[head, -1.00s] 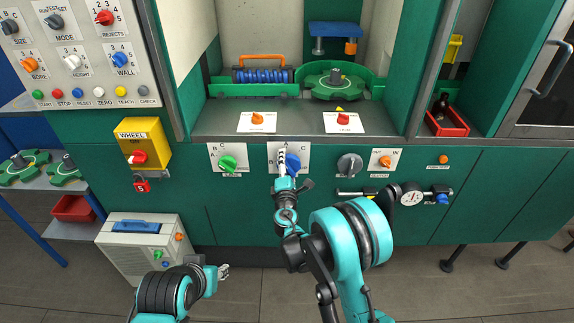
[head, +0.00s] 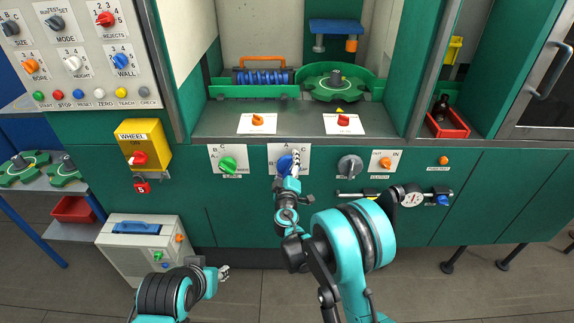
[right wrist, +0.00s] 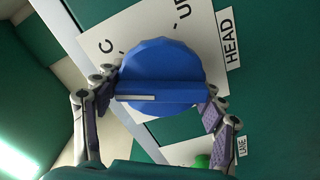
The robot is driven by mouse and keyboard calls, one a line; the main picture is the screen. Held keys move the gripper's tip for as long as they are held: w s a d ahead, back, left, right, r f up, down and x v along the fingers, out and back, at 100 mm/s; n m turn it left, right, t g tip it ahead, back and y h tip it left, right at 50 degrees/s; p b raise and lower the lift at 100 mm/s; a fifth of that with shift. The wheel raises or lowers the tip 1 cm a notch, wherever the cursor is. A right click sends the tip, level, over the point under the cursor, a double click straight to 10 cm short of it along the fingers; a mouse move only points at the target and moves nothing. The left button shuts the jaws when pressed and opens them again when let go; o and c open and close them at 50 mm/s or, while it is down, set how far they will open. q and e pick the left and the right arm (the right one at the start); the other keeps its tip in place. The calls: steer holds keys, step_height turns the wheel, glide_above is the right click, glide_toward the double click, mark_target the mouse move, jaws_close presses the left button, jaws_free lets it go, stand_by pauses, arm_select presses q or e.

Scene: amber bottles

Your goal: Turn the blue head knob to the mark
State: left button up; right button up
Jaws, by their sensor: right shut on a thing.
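The blue head knob (head: 284,164) sits on a white plate lettered A, B and C, on the green front panel. In the right wrist view the knob (right wrist: 160,78) is round with a raised bar, and a white line marks the bar's left end. The HEAD label (right wrist: 231,38) is at the right there, and the C at upper left. My right gripper (head: 292,165) is shut on the knob, one finger on either side of it. It partly hides the plate. My left gripper (head: 222,272) is low and away from the panel; its fingers are too small to judge.
A green knob (head: 228,164) is left of the head knob, and a grey knob (head: 349,166) is to its right. A dial gauge (head: 412,197) sits lower right. A yellow wheel switch box (head: 145,149) is farther left. A grey case (head: 138,250) stands on the floor.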

steer(key=m, duration=0.5)
steer(key=shift+d+r+m, duration=0.1)
steer(key=shift+d+m, duration=0.05)
steer(key=shift+m, duration=0.15)
steer(key=m, duration=0.4)
steer(key=shift+d, duration=0.1)
steer(key=m, duration=0.5)
steer(key=shift+d+m, duration=0.15)
steer(key=shift+m, duration=0.25)
steer(key=shift+d+m, duration=0.1)
steer(key=shift+m, duration=2.2)
steer(key=o, duration=1.2)
steer(key=shift+s, duration=0.1)
